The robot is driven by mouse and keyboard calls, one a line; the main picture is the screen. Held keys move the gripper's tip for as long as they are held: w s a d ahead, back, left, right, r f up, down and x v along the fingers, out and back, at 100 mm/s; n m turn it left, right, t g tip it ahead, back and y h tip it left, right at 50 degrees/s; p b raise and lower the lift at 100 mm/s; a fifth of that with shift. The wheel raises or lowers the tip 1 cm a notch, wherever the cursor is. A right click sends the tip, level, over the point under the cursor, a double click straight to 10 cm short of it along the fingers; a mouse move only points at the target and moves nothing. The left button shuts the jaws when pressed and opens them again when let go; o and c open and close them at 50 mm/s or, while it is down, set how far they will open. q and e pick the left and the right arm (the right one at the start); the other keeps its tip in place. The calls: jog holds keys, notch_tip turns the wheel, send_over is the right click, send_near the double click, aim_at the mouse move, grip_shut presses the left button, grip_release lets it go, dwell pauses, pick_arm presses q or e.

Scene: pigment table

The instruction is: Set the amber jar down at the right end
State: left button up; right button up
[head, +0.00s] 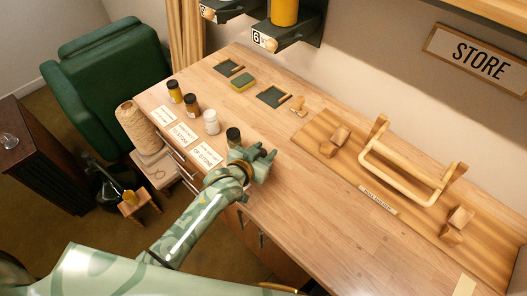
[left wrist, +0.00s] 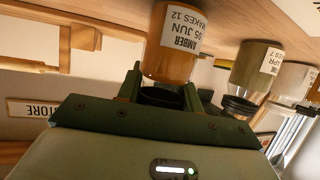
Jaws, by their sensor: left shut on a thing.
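The amber jar (left wrist: 170,45) shows in the left wrist view, which is upside down. It is amber with a white label reading AMBER, 05 JUN. My left gripper (left wrist: 160,92) is shut around its dark lid. In the head view my left gripper (head: 264,158) is over the table's front part, just right of the row of jars, and hides the amber jar. A jar with a dark lid (head: 233,137) stands just left of the gripper, and a white jar (head: 211,122) stands beyond it. I cannot tell whether the amber jar touches the table. My right gripper is out of view.
Two dark-lidded jars (head: 191,104) stand farther left in the row. Printed cards (head: 207,155) lie along the front edge of the table (head: 300,215).

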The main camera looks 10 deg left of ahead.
pick_arm(q)
jog(key=o, duration=1)
jog(key=shift+f, duration=0.1)
jog(key=shift+o, duration=0.2)
jog(key=shift+r, duration=0.2)
jog(key=p+v, duration=0.2)
jog(key=v, duration=1)
jog(key=shift+p, duration=0.3)
